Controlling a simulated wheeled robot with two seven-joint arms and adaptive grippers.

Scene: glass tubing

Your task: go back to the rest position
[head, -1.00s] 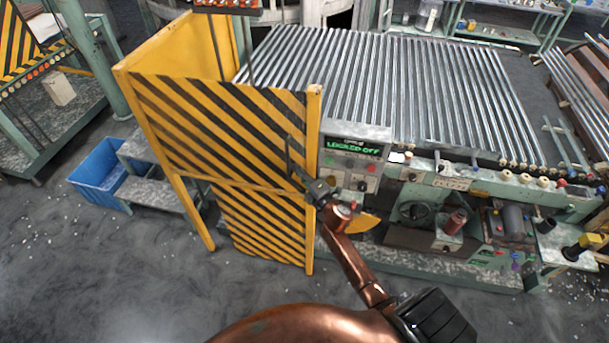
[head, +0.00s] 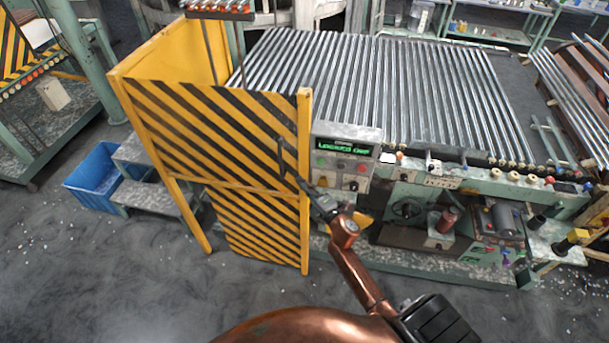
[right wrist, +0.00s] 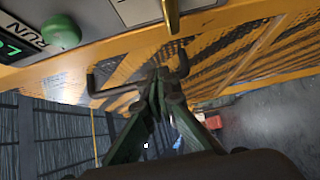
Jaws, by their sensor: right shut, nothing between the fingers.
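My right gripper (head: 300,182) is shut and empty, in front of the right post of the yellow-and-black striped guard door (head: 225,140). In the right wrist view my right gripper's fingertips (right wrist: 158,76) are together, close to the dark door handle (right wrist: 105,91). The handle also shows in the head view (head: 281,158), a little up and left of the fingers. I cannot tell whether they touch it. The guard door looks closed across the front of the yellow enclosure. My left gripper is not in view.
A control panel (head: 345,153) with a green display and buttons stands right of the door. Behind it is a bed of glass tubes (head: 400,95). A blue crate (head: 93,186) and a metal step (head: 150,195) are at left. Floor in front is clear.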

